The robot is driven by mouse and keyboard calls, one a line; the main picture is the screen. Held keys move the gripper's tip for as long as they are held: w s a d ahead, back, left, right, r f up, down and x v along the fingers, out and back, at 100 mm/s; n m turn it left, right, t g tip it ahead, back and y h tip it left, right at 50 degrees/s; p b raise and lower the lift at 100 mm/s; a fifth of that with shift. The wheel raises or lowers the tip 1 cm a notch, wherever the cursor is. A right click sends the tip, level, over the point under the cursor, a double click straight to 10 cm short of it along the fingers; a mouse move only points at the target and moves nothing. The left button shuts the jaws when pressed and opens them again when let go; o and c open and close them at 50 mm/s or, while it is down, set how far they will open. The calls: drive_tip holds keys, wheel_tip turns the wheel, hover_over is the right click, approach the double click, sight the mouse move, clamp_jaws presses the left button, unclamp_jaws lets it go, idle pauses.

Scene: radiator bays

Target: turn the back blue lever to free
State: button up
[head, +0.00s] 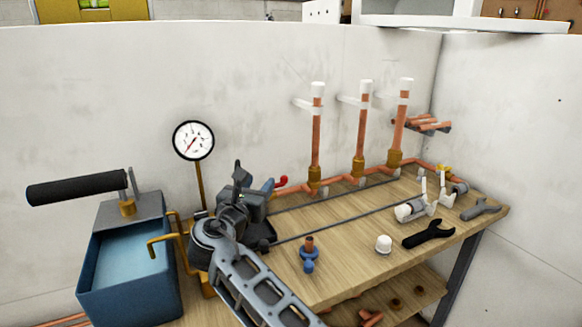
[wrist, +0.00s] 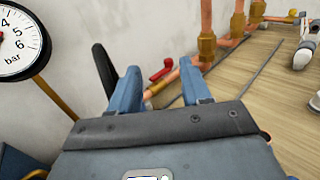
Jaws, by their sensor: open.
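No blue lever shows clearly in either view; my gripper and arm cover part of the pipe run at the bench's left. A red lever (head: 281,181) sits on the low copper pipe just right of my gripper (head: 256,184). In the wrist view the red lever (wrist: 161,70) shows beyond and between the two blue fingers of my gripper (wrist: 160,82). The fingers are apart, with nothing seen held between them. A blue patch beside the red lever in the head view looks like a finger, but I cannot be sure.
A pressure gauge (head: 193,140) stands behind my arm, left of the gripper. A blue pump box (head: 125,265) with a black handle (head: 78,188) is at left. Upright copper pipes (head: 316,140) rise at the back. A blue fitting (head: 309,254), white cap (head: 383,244) and black wrench (head: 429,234) lie on the bench.

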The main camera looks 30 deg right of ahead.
drive_tip(key=s+d+r, duration=0.4)
drive_tip(key=d+r, duration=0.1)
drive_tip(key=d, duration=0.2)
drive_tip(key=shift+d+p, duration=0.15)
drive_tip(key=shift+p, duration=0.15)
drive_tip(key=shift+r, duration=0.1)
drive_tip(key=shift+c, duration=0.2)
